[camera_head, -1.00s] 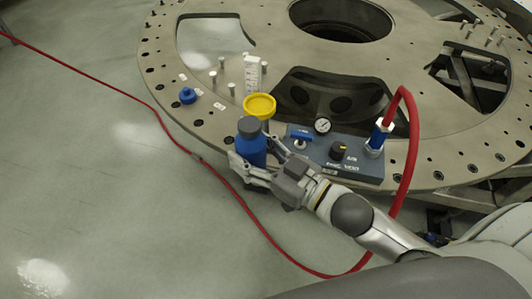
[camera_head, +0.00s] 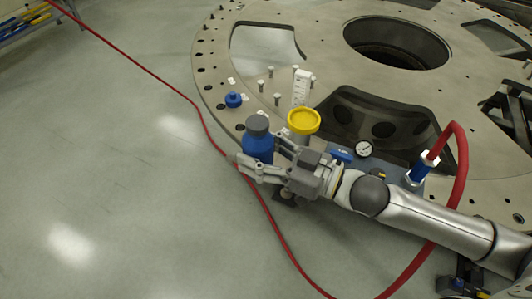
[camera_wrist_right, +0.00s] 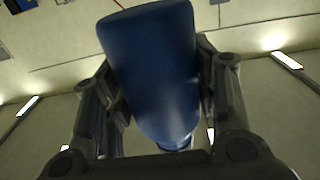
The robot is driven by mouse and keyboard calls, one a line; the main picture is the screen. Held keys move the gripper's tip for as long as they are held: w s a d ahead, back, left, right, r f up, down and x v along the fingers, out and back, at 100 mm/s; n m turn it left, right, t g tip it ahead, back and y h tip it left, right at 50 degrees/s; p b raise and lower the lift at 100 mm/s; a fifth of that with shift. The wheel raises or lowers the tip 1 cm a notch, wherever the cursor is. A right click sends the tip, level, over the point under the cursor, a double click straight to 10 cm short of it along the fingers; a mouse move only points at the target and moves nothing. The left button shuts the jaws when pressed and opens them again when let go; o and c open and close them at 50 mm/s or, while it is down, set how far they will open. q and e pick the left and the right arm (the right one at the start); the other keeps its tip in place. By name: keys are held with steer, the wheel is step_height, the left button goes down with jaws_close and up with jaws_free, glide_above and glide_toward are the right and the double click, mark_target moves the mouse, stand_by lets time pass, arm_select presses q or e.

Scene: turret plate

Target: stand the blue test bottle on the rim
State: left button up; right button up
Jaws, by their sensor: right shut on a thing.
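The blue test bottle (camera_head: 259,146) has a dark grey cap and looks upright in the head view. My right gripper (camera_head: 256,167) is shut on it around its lower part. In the right wrist view the blue bottle (camera_wrist_right: 155,70) fills the space between the two fingers. The bottle shows in front of the near edge of the plate's rim (camera_head: 222,105); whether it touches the rim I cannot tell. My left gripper is not in view.
A yellow-topped container (camera_head: 303,121) stands right beside the bottle. A small blue knob-like part (camera_head: 233,99), a white upright block (camera_head: 301,87) and several pegs are on the plate. A gauge (camera_head: 364,149) and a red hose (camera_head: 461,165) lie to the right. Another hose stretch crosses the floor.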

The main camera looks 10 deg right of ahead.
steer(key=shift+w+a+r+n+g+y, duration=0.25)
steer(key=shift+a+n+g, duration=0.1)
steer(key=shift+a+g, duration=0.1)
steer(key=shift+w+a+r+n+g+y, duration=0.1)
steer(key=shift+w+a+n+g+y, duration=0.15)
steer(key=shift+a+n+g, duration=0.15)
steer(key=shift+g, duration=0.25)
steer(key=shift+n, duration=0.25)
